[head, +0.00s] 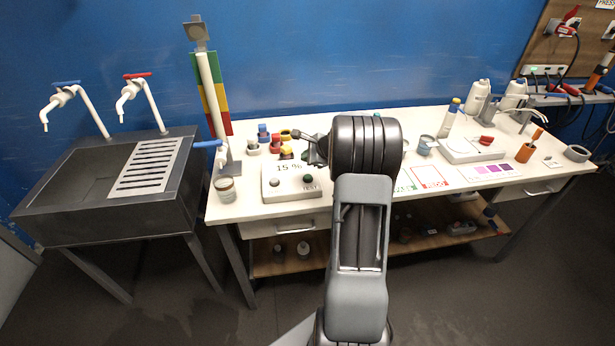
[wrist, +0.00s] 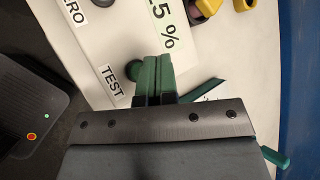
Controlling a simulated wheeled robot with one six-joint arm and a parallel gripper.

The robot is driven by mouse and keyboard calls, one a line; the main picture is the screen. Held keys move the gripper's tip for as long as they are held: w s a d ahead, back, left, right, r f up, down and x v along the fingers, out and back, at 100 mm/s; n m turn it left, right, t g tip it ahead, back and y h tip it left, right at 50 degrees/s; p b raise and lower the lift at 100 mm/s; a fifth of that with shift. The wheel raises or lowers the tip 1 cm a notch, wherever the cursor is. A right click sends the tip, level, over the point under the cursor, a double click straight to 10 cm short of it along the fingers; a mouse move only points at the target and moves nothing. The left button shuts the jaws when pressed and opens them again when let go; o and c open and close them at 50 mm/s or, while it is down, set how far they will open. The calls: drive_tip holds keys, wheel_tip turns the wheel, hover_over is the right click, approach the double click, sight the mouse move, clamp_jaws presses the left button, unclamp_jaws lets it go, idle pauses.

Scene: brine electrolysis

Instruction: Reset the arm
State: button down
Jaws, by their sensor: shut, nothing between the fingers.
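My gripper (head: 312,150) is at the end of my raised arm, above the white bench in the head view. In the wrist view its two green fingers (wrist: 153,66) are together, with nothing between them. They hang over the white meter box (head: 270,186), beside its TEST label (wrist: 112,80); I cannot tell whether they touch it.
The white bench (head: 240,205) holds small coloured pots (head: 263,134), a jar (head: 225,189), a beaker (head: 426,144), wash bottles (head: 478,96) and an orange cup (head: 525,152). A metal sink (head: 75,190) stands left. My arm hides the bench's middle.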

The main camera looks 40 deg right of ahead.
idle(0.3)
drive_tip(key=shift+s+a+f+n, duration=0.15)
drive_tip(key=shift+s+n, duration=0.05)
drive_tip(key=shift+n, duration=0.4)
drive_tip(key=s+a+f+n+g, duration=0.2)
drive_tip(key=s+a+f+n, duration=0.1)
drive_tip(key=s, duration=0.1)
drive_tip(key=s+a+r+n+g+h, duration=0.1)
drive_tip(key=s+a+r+n, duration=0.5)
drive_tip(key=s+a+n, duration=0.3)
drive_tip(key=s+a+r+n+g+h, duration=0.1)
drive_tip(key=s+a+r+n, duration=0.5)
drive_tip(key=s+a+n, duration=0.4)
drive_tip(key=s+a, duration=0.1)
drive_tip(key=a, duration=0.2)
drive_tip(key=shift+s+a+n+g+h, duration=0.15)
drive_tip(key=shift+a+n+g+h, duration=0.15)
drive_tip(key=shift+a+h, duration=0.1)
drive_tip(key=shift+r, duration=0.1)
